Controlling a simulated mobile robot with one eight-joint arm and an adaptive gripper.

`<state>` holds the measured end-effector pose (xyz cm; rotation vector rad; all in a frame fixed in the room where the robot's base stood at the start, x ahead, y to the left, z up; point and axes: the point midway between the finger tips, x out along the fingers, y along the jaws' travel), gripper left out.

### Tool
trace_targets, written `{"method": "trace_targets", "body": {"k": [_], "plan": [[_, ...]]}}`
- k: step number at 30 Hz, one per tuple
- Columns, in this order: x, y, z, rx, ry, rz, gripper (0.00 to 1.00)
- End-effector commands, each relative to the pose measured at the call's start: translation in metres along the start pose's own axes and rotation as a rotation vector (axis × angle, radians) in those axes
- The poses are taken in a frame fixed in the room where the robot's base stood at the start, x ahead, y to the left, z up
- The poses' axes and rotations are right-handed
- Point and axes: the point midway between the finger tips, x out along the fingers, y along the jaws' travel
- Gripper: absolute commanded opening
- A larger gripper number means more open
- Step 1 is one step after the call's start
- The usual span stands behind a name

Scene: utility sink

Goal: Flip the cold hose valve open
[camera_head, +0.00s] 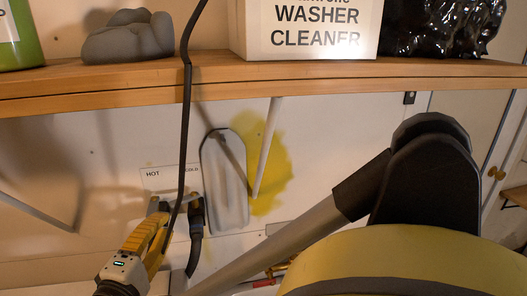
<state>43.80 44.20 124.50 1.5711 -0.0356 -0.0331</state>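Two hose valves sit on the back wall below the shelf, at a white label plate (153,175) that reads "HOT" at its left; its right-hand text is partly hidden. The right valve (194,200) has a dark hose (195,247) with a bluish connector hanging from it, which looks like the cold side. Its handle position is too small to tell. My yellow gripper (158,232) is at the lower left, pointing up toward the valves, just below and left of the right one. Its fingers overlap the left valve in the picture; contact and opening are unclear.
A wooden shelf (300,78) crosses above, bearing a green container (20,45), a grey lump (130,38), a washer cleaner box (310,30) and a black bag (440,28). A black cable (186,110) hangs before the valves. A grey rounded panel (224,180) stands right of them.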

Motion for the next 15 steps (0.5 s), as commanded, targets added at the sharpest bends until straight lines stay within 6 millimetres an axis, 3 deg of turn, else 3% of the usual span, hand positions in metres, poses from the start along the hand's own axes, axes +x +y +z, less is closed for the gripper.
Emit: {"method": "trace_targets", "body": {"k": [9,15], "plan": [[0.064,-0.001,0.001,0.000,-0.003,0.000,0.18],[0.083,-0.001,0.000,0.000,0.000,0.000,0.18]]}}
